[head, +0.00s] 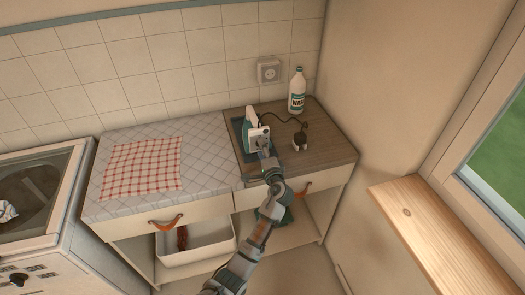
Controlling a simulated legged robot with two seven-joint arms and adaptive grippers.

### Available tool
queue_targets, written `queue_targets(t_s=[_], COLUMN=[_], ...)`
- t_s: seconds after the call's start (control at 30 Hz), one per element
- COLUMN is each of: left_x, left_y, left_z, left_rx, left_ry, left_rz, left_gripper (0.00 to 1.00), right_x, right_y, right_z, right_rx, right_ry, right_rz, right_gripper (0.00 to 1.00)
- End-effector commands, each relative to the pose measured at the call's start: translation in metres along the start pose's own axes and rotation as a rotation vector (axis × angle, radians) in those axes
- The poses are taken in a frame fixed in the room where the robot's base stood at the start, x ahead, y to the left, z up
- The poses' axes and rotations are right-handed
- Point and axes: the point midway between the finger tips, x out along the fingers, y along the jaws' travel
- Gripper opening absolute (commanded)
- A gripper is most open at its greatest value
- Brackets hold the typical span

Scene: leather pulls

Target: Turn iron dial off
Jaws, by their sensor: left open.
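The iron (249,133) is white and teal and stands on a dark pad (237,126) on the wooden part of the counter. Its dark cord runs to the right, to a plug (300,141) lying on the wood. The dial is too small to make out. My left gripper (264,147) is at the iron's near right side, open, and covers part of it. I cannot tell whether it touches the iron. My right gripper is not in view.
A red checked cloth (142,166) lies on the padded cover at left. Drawers with leather pulls (167,224) are below. A wooden sill (437,240) is at right.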

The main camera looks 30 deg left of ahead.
Motion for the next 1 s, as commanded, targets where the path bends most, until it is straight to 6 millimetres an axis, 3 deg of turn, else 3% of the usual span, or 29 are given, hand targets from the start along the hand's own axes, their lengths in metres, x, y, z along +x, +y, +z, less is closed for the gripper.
queue_targets(t_s=[0.17,0.4,0.6,0.77,1.0], left_x=[-0.02,-0.074,-0.107,-0.118,-0.118], left_y=[0.002,0.003,0.004,0.003,0.003], left_z=[-0.001,-0.001,-0.001,-0.001,-0.001], left_rx=[-0.001,0.0,0.001,0.001,0.001], left_ry=[0.003,0.003,0.001,0.0,0.0], left_rz=[0.002,0.004,0.005,0.004,0.004], left_gripper=[0.59,0.59,0.59,0.59,0.59], right_x=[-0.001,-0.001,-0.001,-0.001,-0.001], right_y=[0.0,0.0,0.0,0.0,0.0], right_z=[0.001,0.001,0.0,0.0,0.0], right_rx=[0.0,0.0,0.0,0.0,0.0], right_ry=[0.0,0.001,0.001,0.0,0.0], right_rz=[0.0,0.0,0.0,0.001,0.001], right_gripper=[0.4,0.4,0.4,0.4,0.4])
